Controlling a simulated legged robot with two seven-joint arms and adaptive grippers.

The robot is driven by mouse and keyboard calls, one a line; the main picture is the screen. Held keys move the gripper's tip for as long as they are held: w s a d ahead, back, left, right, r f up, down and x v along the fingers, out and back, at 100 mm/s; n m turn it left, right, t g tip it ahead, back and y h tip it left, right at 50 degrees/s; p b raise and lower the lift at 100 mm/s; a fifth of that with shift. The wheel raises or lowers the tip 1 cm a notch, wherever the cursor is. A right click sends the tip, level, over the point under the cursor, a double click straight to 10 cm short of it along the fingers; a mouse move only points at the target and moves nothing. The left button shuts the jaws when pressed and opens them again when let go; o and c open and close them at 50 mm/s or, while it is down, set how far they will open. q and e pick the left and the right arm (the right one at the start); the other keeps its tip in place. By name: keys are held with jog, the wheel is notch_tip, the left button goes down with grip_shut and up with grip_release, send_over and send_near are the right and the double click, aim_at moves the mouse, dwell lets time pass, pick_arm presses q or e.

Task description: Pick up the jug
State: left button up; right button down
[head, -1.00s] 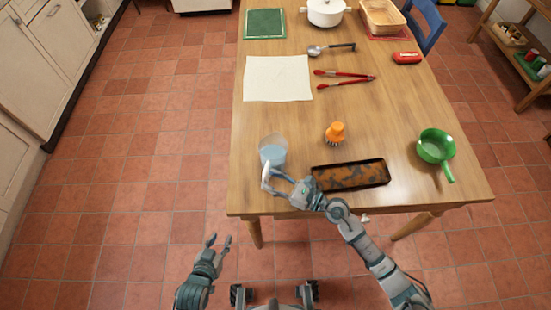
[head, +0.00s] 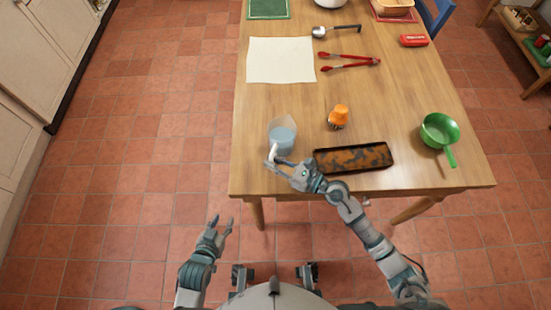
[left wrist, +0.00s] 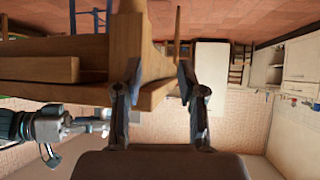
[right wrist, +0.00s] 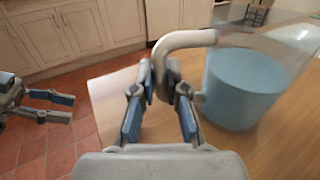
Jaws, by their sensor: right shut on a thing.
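The jug (head: 282,136) is clear with pale blue contents and a white handle. It is upright at the front left of the table. In the right wrist view the jug (right wrist: 245,85) is at the right, with its curved handle (right wrist: 172,42) between the fingertips. My right gripper (head: 272,163) is shut on the handle; it also shows in the right wrist view (right wrist: 166,85). Whether the jug's base touches the table is hard to tell. My left gripper (head: 221,226) is open and empty, off the table's front edge; its spread fingers show in the left wrist view (left wrist: 160,80).
A rusty tray (head: 352,158) lies just right of my right gripper. An orange brush (head: 338,116), a green pan (head: 439,131), red tongs (head: 349,62), a ladle (head: 337,29) and a cream cloth (head: 280,60) are on the table (head: 300,100). Bare wood surrounds the jug's left and back.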

aim_at(271, 157)
jog(key=shift+a+r, duration=0.3)
jog(key=shift+a, duration=0.05)
jog(key=shift+a+r+p, duration=0.45)
jog(key=shift+a+r, duration=0.05)
jog(key=shift+r, duration=0.25)
jog(key=shift+d+r+p, duration=0.55)
jog(key=shift+d+r, duration=0.2)
jog(key=shift+r, duration=0.1)
pick_arm(q)
jog(key=s+a+f+g+y, duration=0.1)
jog(key=s+a+f+g, duration=0.1)
jog(key=s, duration=0.4)
jog(key=s+a+f+g+p, duration=0.1)
jog(key=s+a+f+g, duration=0.1)
jog(key=s+g, duration=0.3)
jog(key=shift+s+a+y, duration=0.4)
jog(key=shift+s+a, duration=0.05)
jog(key=shift+a, duration=0.2)
pick_arm(e)
jog(key=s+d, duration=0.1)
jog(key=s, duration=0.6)
jog(key=s+d+r, duration=0.1)
jog(key=s+d, duration=0.1)
jog(key=s, duration=0.6)
jog(key=shift+d, duration=0.3)
